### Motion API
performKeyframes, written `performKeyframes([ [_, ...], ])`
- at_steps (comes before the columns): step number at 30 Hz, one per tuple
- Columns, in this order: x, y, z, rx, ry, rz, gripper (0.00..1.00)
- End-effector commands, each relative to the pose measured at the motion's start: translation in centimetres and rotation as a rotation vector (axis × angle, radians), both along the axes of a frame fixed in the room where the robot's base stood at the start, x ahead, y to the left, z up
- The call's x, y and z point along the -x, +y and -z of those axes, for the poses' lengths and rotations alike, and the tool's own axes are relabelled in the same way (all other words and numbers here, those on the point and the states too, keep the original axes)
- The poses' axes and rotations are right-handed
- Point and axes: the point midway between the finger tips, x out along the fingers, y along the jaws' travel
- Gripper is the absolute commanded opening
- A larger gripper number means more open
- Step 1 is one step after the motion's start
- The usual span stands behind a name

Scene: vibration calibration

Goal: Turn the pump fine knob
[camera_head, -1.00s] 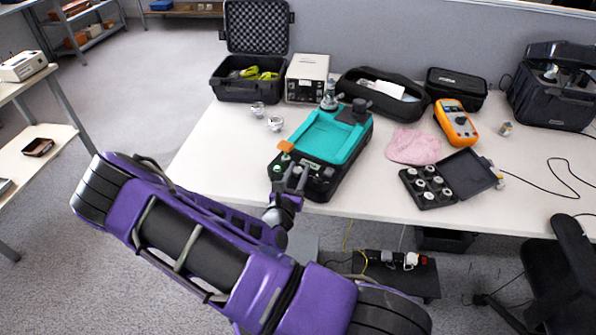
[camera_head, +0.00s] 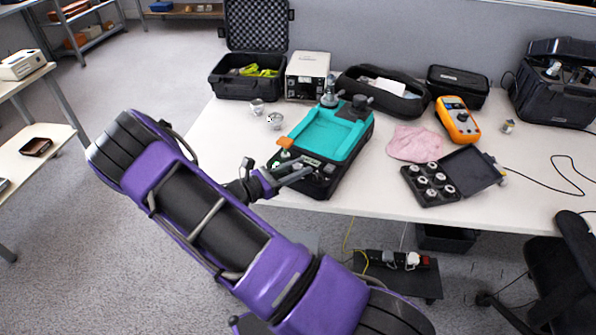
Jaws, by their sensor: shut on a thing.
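The pump (camera_head: 336,131) is a black case with a teal tray on top, standing near the front left of the table. Its black front panel (camera_head: 318,188) carries small controls. My gripper (camera_head: 308,171) comes in from the left, low over this panel, with its fingers pointing right. It is shut on a small control there, which I take for the fine knob; the fingers hide it and its turn angle cannot be read. An orange part (camera_head: 285,142) sits at the panel's left corner, just above the gripper.
Two small metal fittings (camera_head: 275,121) stand left of the pump. A pink cloth (camera_head: 414,143), an orange multimeter (camera_head: 457,120) and an open black box of adapters (camera_head: 430,184) lie to the right. Cases and a white instrument (camera_head: 307,77) stand behind.

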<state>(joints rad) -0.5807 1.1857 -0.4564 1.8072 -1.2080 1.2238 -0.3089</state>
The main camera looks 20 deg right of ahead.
Motion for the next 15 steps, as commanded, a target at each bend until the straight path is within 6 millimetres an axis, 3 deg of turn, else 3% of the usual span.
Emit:
performKeyframes([
  [15, 0.02, -0.03, 0.01, 0.003, 0.000, 0.225, 0.00],
])
